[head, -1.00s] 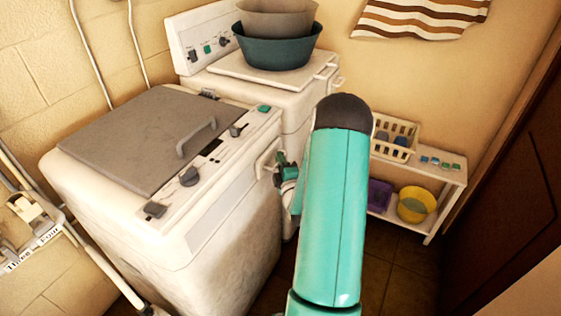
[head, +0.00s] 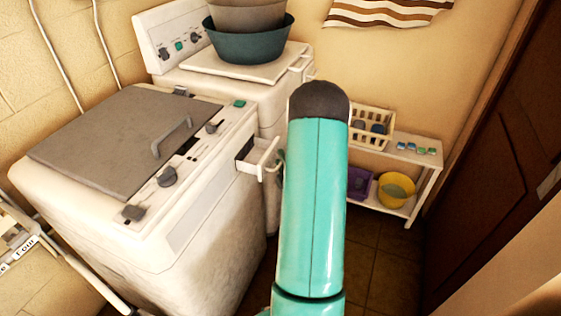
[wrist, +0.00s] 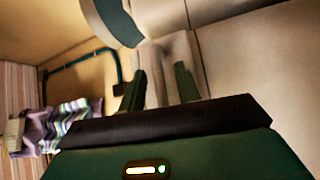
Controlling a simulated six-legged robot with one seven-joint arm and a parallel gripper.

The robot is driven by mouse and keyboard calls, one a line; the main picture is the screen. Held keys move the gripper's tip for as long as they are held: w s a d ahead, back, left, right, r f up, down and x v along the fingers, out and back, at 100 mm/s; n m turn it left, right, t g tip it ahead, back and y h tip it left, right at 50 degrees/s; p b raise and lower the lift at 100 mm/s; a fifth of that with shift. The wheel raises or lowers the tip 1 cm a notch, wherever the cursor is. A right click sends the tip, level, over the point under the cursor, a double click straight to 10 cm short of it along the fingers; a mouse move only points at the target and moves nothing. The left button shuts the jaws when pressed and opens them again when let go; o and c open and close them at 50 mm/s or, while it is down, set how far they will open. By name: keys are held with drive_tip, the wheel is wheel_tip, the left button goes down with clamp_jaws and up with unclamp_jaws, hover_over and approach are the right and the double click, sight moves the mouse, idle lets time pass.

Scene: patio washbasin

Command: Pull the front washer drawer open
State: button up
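The front washer (head: 150,200) stands at the left in the head view, white with a grey lid. Its small white drawer (head: 258,156) sticks out of the front panel at the upper right corner, showing a dark gap inside. The drawer handle (head: 270,166) is at its outer end. My gripper (head: 281,166) is at the handle, mostly hidden behind my teal arm. In the wrist view, the two dark green fingers of my gripper (wrist: 161,72) stand on either side of a pale piece, which looks like the handle (wrist: 157,80); their contact is hard to see.
A second white machine (head: 235,84) with stacked basins (head: 248,42) stands behind the washer. A low white shelf (head: 392,152) with a basket (head: 370,127) and a yellow bowl (head: 396,190) is at the back right. The tiled floor (head: 375,265) right of my arm is clear.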

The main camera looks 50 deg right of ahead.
drive_tip(key=v, duration=1.4)
drive_tip(key=shift+w, duration=0.1)
drive_tip(key=shift+a, duration=0.15)
